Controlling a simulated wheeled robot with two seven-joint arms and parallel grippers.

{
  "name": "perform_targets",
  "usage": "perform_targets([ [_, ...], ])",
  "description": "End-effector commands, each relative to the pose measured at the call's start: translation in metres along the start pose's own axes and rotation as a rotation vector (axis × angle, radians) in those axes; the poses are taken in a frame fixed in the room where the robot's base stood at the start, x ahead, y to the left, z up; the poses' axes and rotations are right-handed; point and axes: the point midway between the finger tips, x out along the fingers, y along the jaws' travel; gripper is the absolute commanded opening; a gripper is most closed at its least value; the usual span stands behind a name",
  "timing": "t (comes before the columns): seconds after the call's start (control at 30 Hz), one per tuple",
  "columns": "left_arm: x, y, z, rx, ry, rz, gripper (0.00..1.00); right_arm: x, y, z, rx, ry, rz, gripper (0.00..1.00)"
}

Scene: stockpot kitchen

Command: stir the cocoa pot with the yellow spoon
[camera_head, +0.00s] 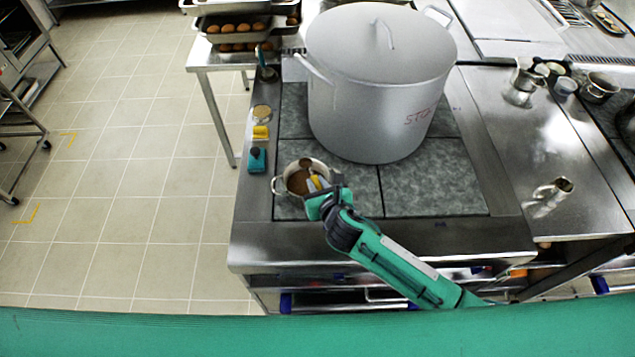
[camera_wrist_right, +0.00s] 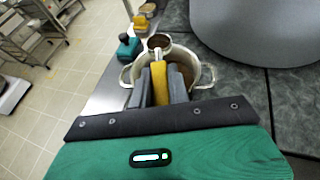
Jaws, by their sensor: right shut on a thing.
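The cocoa pot (camera_head: 279,186) is a small pale pot with two side handles and brown liquid inside. It stands on the front left of the grey tiled hob, and also shows in the right wrist view (camera_wrist_right: 197,73). My right gripper (camera_head: 316,187) is over the pot's right side. In the wrist view its grey fingers (camera_wrist_right: 161,88) are shut on the handle of the yellow spoon (camera_wrist_right: 159,82). A round brown end (camera_wrist_right: 158,42), apparently the spoon's bowl, shows at the pot's far rim. I cannot tell how deep it sits. My left gripper is not in view.
A huge lidded stockpot (camera_head: 365,110) stands just behind and right of the cocoa pot. A teal block-like item (camera_head: 257,160), a yellow item (camera_head: 261,132) and a small round container (camera_head: 262,112) line the left edge. The front right hob tiles (camera_head: 432,188) are clear.

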Motion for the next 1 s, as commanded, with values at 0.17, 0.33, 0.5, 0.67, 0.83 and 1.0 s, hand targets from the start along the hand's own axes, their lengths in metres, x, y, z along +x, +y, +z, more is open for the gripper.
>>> perform_targets([
  [0.17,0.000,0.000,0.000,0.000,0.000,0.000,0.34,0.000,0.000,0.000,0.001,0.000,0.000,0.00],
  [0.33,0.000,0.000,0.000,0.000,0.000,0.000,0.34,0.000,0.001,0.003,-0.005,-0.006,0.001,0.00],
  [0.5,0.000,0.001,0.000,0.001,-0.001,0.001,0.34,0.000,0.000,0.003,-0.003,-0.013,-0.001,0.00],
  [0.67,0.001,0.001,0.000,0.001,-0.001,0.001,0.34,0.003,0.000,-0.006,0.002,-0.012,-0.002,0.00],
  [0.83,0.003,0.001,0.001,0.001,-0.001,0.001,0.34,0.010,0.000,-0.024,0.001,-0.010,-0.003,0.00],
  [1.0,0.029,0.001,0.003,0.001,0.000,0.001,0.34,0.013,-0.005,-0.032,0.165,-0.014,0.065,0.00],
])
